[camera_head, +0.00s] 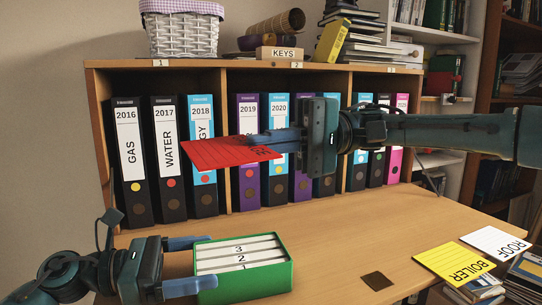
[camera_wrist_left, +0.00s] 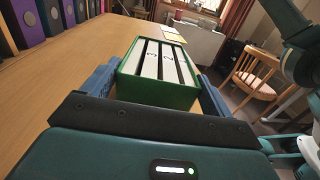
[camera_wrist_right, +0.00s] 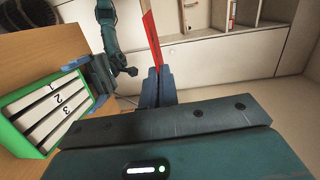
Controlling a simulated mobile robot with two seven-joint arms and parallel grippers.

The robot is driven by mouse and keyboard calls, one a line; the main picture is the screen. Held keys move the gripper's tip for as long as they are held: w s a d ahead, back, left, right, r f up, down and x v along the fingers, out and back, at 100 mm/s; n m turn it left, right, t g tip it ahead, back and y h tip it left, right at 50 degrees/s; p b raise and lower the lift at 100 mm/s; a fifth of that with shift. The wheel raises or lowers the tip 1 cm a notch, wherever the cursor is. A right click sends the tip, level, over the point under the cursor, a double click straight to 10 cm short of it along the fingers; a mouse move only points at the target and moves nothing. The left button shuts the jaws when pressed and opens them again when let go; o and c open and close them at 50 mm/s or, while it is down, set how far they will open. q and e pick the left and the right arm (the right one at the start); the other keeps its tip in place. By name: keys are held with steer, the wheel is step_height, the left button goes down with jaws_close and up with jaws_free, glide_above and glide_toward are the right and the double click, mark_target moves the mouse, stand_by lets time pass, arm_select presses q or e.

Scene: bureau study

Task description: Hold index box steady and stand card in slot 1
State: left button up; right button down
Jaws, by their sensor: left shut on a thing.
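The green index box (camera_head: 245,287) sits on the desk, with white numbered dividers; 1, 2 and 3 show in the right wrist view (camera_wrist_right: 22,140). My left gripper (camera_head: 205,264) is shut on the box, one finger along each side, as the left wrist view (camera_wrist_left: 150,92) also shows. My right gripper (camera_head: 262,140) is shut on a red card (camera_head: 215,153) and holds it in the air above and behind the box, apart from it. The card lies roughly flat in the head view; its lettering is partly hidden by the finger. It also shows in the right wrist view (camera_wrist_right: 151,40).
A yellow BOILER card (camera_head: 453,263) and a white ROOF card (camera_head: 495,242) lie at the desk's right edge. A dark square (camera_head: 377,281) lies right of the box. Upright binders (camera_head: 128,160) fill the wooden shelf (camera_head: 226,205) behind. The middle desk is clear.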

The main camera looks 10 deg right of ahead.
steer(key=a+f+n+t+h, duration=0.3)
steer(key=f+n+t+h, duration=0.2)
steer(key=n+h, duration=1)
steer(key=shift+a+f+n+t+h, duration=0.2)
steer(key=shift+f+n+t+h, duration=0.15)
steer(key=shift+f+h, duration=0.5)
steer(key=shift+f, duration=3)
stand_by(1.8)
steer(key=c, duration=2.1)
jaws_free()
steer(key=o, duration=0.4)
